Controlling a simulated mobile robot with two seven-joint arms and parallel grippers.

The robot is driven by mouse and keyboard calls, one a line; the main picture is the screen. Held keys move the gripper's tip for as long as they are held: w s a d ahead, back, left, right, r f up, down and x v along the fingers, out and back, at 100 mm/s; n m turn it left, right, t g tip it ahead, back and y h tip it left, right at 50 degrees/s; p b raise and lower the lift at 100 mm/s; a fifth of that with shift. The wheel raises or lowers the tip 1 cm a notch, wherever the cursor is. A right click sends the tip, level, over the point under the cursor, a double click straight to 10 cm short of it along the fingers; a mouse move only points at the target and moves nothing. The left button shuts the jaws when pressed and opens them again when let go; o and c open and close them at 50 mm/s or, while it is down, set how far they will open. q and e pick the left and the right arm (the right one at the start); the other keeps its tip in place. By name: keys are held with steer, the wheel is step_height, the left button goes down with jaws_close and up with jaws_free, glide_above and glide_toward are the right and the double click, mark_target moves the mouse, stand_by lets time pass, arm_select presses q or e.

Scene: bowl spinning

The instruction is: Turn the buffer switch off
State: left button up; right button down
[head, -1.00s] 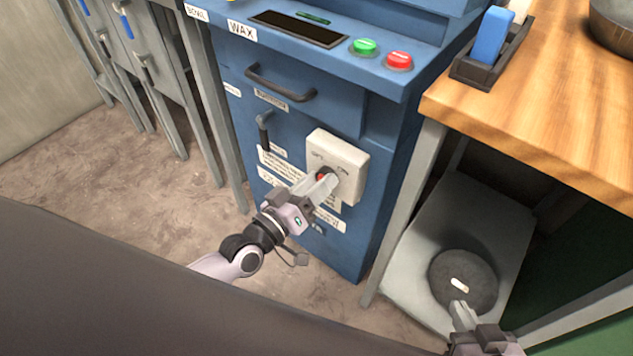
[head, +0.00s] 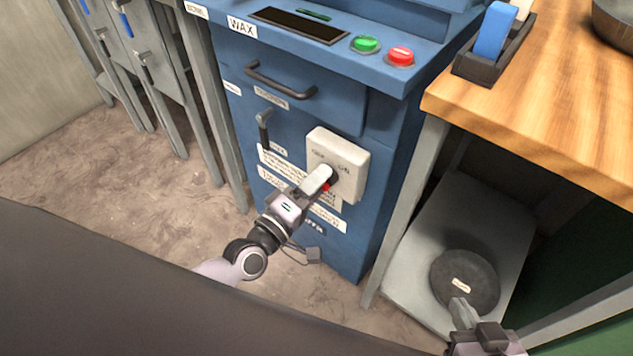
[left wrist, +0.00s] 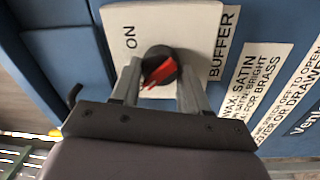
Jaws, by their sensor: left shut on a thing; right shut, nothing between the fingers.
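The buffer switch is a black knob with a red pointer (left wrist: 160,68) on a white box (head: 351,160), on the front of a blue machine. "ON" and "BUFFER" are readable on the box in the left wrist view; the left label in the head view is blurred. My left gripper (head: 327,177) is shut on the knob, with one finger on each side of it in the left wrist view. In the head view the fingers hide most of the knob, and a bit of red shows below them. My right gripper (head: 461,306) is shut and empty at the lower right.
A green button (head: 365,44) and a red button (head: 400,56) sit on the machine's top. A drawer handle (head: 280,83) and a lever (head: 264,130) are left of the box. A wooden table (head: 545,110) stands right, with a dark round thing (head: 480,270) on its lower shelf.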

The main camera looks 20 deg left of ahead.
arm_select(q)
steer(key=shift+n, duration=0.3)
arm_select(e)
steer(key=shift+w+r, duration=0.1)
arm_select(q)
steer(key=o, duration=1.1)
steer(key=shift+c, duration=0.2)
steer(key=v, duration=0.7)
steer(key=shift+p, duration=0.4)
arm_select(e)
steer(key=shift+s+d+f, duration=0.2)
steer(key=shift+s+f, duration=0.1)
steer(key=shift+f, duration=0.05)
arm_select(q)
steer(key=shift+s+f, duration=0.1)
arm_select(e)
steer(key=shift+w+r, duration=0.1)
